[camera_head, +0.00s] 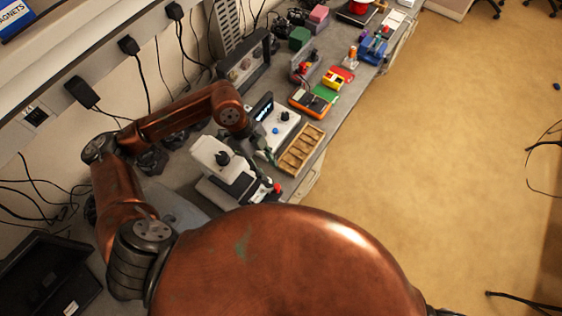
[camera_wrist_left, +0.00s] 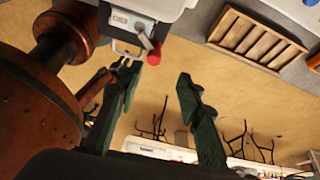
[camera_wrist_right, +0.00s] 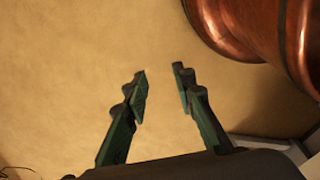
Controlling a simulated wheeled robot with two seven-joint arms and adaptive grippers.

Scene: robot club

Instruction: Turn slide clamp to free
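A white machine (camera_head: 211,155) with black parts stands on the bench. A red-tipped lever (camera_head: 277,188) is at its front right corner; this may be the slide clamp. In the left wrist view the grey lever with its red knob (camera_wrist_left: 154,54) hangs from the machine's white side (camera_wrist_left: 165,8), beside a small label plate (camera_wrist_left: 130,20). My left gripper (camera_wrist_left: 157,72) is open and empty, its fingertips close to the red knob; whether they touch it cannot be told. My right gripper (camera_wrist_right: 159,72) is open and empty over the floor.
A wooden slotted tray (camera_head: 300,150) lies beside the machine at the bench edge. A white box with a screen and knob (camera_head: 285,125) stands behind it. Several coloured gadgets (camera_head: 315,98) line the bench further back. The tan floor (camera_head: 450,150) is mostly clear.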

